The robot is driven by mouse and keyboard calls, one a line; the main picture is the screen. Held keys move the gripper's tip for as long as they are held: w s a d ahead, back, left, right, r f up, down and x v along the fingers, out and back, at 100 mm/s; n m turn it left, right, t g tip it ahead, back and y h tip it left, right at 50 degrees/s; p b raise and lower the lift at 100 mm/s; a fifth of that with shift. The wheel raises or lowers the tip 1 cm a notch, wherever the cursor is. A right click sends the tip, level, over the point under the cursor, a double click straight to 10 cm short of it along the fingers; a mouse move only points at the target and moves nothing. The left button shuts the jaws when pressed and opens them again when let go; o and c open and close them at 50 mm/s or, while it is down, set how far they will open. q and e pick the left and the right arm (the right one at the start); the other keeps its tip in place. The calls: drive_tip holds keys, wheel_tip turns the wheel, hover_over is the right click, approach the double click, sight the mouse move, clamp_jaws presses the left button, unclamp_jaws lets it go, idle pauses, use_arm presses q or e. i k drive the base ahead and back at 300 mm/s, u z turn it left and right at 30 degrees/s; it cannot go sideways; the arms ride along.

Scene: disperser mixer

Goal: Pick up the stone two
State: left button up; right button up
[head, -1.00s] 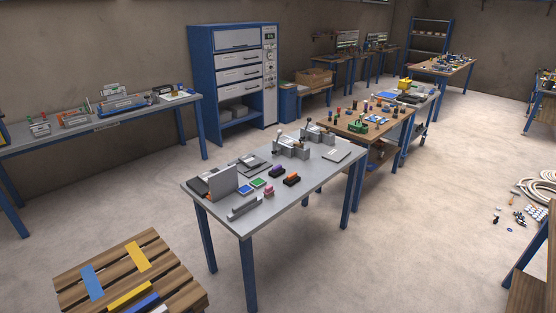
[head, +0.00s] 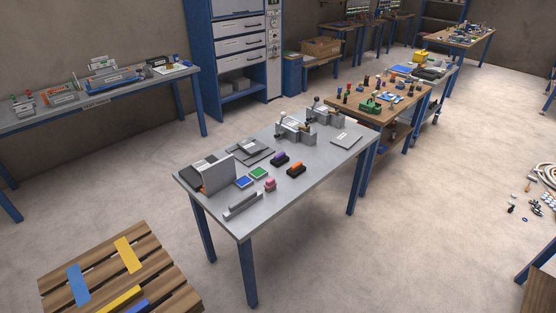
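Neither of my grippers is in the head view. I cannot tell which thing is stone two; no readable label shows at this distance. The nearest grey-topped table (head: 322,172) carries several small items. Among them are a blue pad (head: 243,182), a green pad (head: 258,173), a small pink piece (head: 270,184), a black block with a purple top (head: 280,159) and a black block with an orange top (head: 296,169). A long grey bar (head: 243,206) lies by the front edge.
An upright grey plate (head: 218,174) stands at the table's left end. Metal fixtures (head: 295,129) stand along its back edge. A wooden pallet (head: 75,260) is at the lower left. A wooden-topped table (head: 375,112) stands behind. The floor right of the grey table is clear.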

sight(280, 158)
drive_tip(key=z, duration=0.65)
drive_tip(key=i, duration=2.25)
drive_tip(key=u, duration=2.35)
